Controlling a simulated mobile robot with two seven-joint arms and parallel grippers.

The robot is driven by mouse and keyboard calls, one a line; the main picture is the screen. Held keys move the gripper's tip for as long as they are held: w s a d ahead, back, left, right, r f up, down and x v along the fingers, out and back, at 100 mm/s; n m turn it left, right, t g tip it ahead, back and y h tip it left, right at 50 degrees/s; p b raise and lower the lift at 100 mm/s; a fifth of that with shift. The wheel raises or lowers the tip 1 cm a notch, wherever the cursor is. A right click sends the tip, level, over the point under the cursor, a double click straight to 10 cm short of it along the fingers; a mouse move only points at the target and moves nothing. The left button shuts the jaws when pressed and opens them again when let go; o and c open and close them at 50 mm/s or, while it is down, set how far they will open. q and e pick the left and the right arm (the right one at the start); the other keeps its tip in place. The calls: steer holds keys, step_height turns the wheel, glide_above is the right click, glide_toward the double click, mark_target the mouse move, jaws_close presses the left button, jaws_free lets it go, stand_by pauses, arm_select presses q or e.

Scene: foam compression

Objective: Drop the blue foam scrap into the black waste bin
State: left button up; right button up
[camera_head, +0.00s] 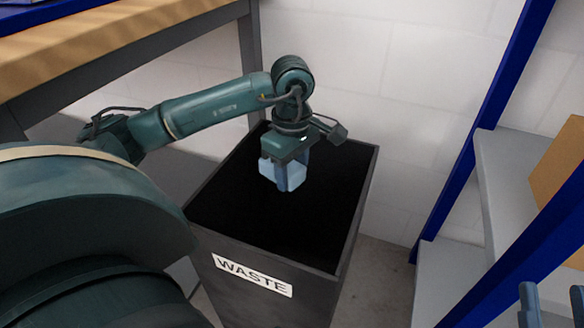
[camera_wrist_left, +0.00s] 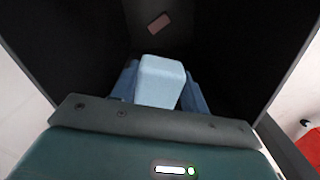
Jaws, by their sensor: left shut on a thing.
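The light blue foam scrap (camera_head: 268,170) is between the fingers of my left gripper (camera_head: 287,180), which is shut on it. In the left wrist view the scrap (camera_wrist_left: 160,82) is a pale block with my blue fingers on both sides. The black waste bin (camera_head: 352,215) has an open top and a white WASTE label. My left gripper points down over the bin's opening, with the scrap inside the outline of its rim. My right gripper (camera_head: 553,303) shows only its blue fingertips at the bottom right corner, apart and empty.
A small brownish piece (camera_wrist_left: 158,22) lies inside the dark bin. A wooden-topped bench (camera_head: 110,45) stands at the left. A blue-framed shelf (camera_head: 490,120) with a cardboard box (camera_head: 560,165) stands at the right. A white block wall (camera_head: 420,90) is behind the bin.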

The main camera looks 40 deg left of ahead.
mark_target(292, 168)
steer(key=shift+r, duration=0.1)
arm_select(q)
steer(key=o, duration=1)
steer(key=shift+o, duration=0.2)
steer(key=shift+r, duration=0.15)
steer(key=shift+r+p, duration=0.3)
steer(key=shift+r, duration=0.05)
step_height(292, 168, up, 5)
steer(key=shift+r+p, duration=0.1)
steer(key=shift+p, duration=1.05)
step_height(292, 168, up, 7)
steer(key=p, duration=0.2)
steer(key=shift+p, duration=0.3)
arm_select(e)
steer(key=shift+s+d+f+m+g+h, duration=0.1)
steer(key=shift+s+f+m+g+h, duration=0.2)
steer(key=shift+f+g+h, duration=0.3)
steer(key=shift+s+d+f+m+g+h, duration=0.1)
steer(key=shift+s+f+m+g+h, duration=0.15)
steer(key=shift+f+h, duration=0.4)
steer(key=shift+f, duration=0.1)
